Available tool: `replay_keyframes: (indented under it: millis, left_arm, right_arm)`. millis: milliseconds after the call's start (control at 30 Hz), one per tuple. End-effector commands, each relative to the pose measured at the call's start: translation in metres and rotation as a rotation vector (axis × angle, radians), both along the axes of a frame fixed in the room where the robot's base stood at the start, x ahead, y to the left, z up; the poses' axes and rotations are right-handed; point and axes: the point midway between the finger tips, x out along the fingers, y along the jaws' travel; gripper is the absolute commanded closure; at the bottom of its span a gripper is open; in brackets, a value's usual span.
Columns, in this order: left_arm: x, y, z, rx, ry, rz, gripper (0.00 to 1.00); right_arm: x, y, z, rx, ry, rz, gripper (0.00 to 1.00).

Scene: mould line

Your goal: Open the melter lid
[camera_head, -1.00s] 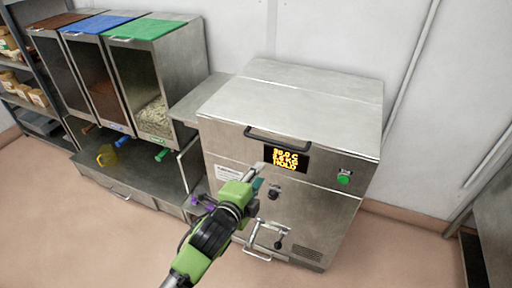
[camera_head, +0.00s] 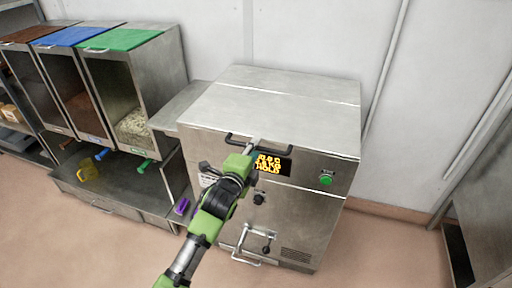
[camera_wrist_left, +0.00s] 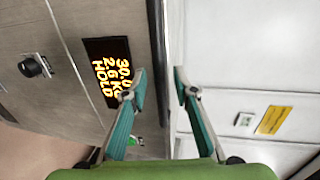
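The melter (camera_head: 295,215) is a steel box against the wall, and its flat lid (camera_head: 270,100) is down. A dark bar handle (camera_head: 278,152) runs along the lid's front edge. My left gripper (camera_head: 254,147) is at the middle of this handle, covering part of it. In the left wrist view the gripper's teal fingers (camera_wrist_left: 160,92) are apart, with a dark bar, seemingly the handle (camera_wrist_left: 156,40), between them. I cannot tell whether either finger touches it. My right gripper is in neither view.
The melter front has a lit display (camera_head: 269,164) reading HOLD, a green button (camera_head: 326,181), a black knob (camera_head: 259,199) and a lower tap handle (camera_head: 266,249). Bins with brown, blue and green lids (camera_head: 122,39) stand at left. The wall is close behind the melter.

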Motion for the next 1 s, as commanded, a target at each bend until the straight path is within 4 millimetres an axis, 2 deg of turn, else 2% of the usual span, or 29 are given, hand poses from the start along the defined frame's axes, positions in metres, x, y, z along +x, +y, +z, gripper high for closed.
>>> replay_keyframes:
  millis: [200, 533, 567, 633, 667, 1000]
  left_arm:
    - [0.015, -0.005, -0.004, 0.001, 0.001, -0.001, 0.73]
    - [0.017, -0.006, -0.004, 0.000, 0.001, -0.001, 0.73]
    - [0.017, -0.006, -0.004, 0.000, 0.001, -0.001, 0.79]
    - [0.017, -0.006, -0.004, 0.000, 0.001, -0.001, 0.97]
    - [0.017, -0.006, -0.004, 0.000, 0.001, -0.001, 1.00]
    - [0.019, -0.006, 0.003, 0.004, 0.009, -0.001, 1.00]
  right_arm:
    - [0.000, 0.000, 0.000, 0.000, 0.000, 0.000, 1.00]
    - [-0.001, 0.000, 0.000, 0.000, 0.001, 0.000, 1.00]
    - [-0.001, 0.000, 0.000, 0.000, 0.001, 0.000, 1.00]
    - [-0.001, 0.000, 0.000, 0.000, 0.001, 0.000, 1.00]
    - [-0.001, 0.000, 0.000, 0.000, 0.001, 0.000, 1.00]
    - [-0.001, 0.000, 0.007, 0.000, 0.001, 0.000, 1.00]
